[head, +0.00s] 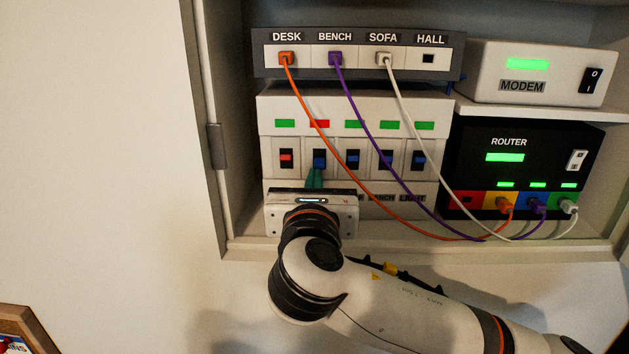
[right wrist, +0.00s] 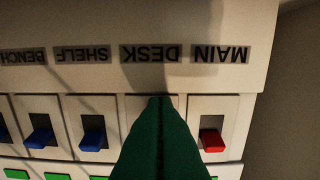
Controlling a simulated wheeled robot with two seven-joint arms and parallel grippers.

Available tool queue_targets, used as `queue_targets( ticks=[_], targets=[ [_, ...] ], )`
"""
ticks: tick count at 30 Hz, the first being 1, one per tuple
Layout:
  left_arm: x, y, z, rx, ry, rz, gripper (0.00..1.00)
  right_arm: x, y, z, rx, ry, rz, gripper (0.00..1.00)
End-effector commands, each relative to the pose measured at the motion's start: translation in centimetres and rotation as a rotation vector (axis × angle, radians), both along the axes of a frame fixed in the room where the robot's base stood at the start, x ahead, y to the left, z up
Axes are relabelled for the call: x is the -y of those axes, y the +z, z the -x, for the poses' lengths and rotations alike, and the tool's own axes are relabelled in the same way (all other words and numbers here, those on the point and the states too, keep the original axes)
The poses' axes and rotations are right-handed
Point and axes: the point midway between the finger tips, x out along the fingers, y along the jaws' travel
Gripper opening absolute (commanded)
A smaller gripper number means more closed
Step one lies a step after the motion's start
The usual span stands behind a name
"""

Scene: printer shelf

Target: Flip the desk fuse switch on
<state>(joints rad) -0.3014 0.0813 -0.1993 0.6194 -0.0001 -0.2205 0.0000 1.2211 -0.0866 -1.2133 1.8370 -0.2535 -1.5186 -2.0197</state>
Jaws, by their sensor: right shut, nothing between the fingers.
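The fuse box (head: 272,115) stands on the lower shelf with a row of switches. The desk fuse switch (head: 319,161) is the blue one second from the left, beside the red main switch (head: 286,157). The light above the desk switch (head: 319,123) is red; the other lights are green. My right gripper (head: 316,176) is shut and empty, its green fingertips just below or at the desk switch; I cannot tell if they touch. In the right wrist view the upside-down DESK label (right wrist: 150,54) lies beyond the fingertips, which hide the desk switch. My left gripper is not in view.
Blue neighbouring switches (head: 353,159) sit close on the right. Orange (head: 337,160), purple and white cables hang across the box front to the router (head: 520,135). The modem (head: 530,72) stands upper right. The cabinet's left wall (head: 215,110) is near my gripper.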

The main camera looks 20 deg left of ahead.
Motion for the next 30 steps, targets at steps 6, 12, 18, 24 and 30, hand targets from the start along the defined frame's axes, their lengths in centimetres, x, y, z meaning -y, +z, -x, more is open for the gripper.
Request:
queue_targets(
  ticks=[6,12,18,24,30],
  targets=[
    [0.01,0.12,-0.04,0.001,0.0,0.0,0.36,0.03,0.12,0.06,0.0,0.0,0.0,0.0],
    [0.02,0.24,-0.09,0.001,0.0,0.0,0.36,0.03,0.23,0.12,0.0,0.0,0.0,0.0],
    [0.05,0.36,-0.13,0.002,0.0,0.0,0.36,0.05,0.35,0.18,0.0,0.0,0.0,0.0],
    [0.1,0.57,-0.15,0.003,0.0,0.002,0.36,0.08,0.56,0.25,0.001,0.0,-0.001,0.0],
    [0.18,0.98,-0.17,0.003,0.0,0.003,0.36,0.13,0.97,0.39,0.001,0.0,0.0,0.0]
  ],
)
